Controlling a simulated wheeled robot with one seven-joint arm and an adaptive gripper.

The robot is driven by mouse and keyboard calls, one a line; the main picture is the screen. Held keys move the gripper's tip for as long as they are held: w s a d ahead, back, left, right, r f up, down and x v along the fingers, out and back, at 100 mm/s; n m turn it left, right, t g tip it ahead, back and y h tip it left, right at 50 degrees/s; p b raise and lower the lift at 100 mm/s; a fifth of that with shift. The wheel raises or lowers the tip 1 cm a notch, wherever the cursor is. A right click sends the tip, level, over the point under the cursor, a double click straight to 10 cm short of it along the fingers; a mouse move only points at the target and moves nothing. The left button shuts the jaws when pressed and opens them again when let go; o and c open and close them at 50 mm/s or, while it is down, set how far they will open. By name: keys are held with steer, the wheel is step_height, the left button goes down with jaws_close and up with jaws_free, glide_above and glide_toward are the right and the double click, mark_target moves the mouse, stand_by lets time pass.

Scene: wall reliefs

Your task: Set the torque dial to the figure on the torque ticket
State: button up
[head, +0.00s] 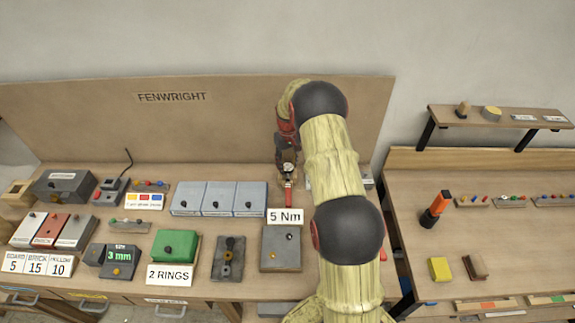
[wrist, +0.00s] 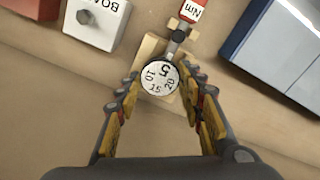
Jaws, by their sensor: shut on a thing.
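The torque ticket (head: 285,216) stands on the left bench and reads 5 Nm. The torque dial (wrist: 161,78) is a round white face marked 5, 10, 15 and 20, on a tool with a shaft and a red handle (wrist: 191,10) lettered Nm. The 5 is at the top of the face, on the shaft side. My gripper (wrist: 160,80) is shut on the dial, one finger at each side. In the head view my gripper (head: 288,158) is over the red-handled tool (head: 288,190), and the dial is mostly hidden.
Blue-grey boxes (head: 218,198) stand left of the tool, with a grey box (head: 281,248) in front. A green box (head: 175,246) and the 2 RINGS card (head: 169,274) are nearer the front. The back panel (head: 170,125) rises behind. A second bench (head: 500,240) is at right.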

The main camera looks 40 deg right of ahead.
mark_target(287, 167)
stand_by(0.3)
steer(key=o, duration=1.1)
steer(key=shift+o, duration=0.3)
step_height(287, 167, up, 12)
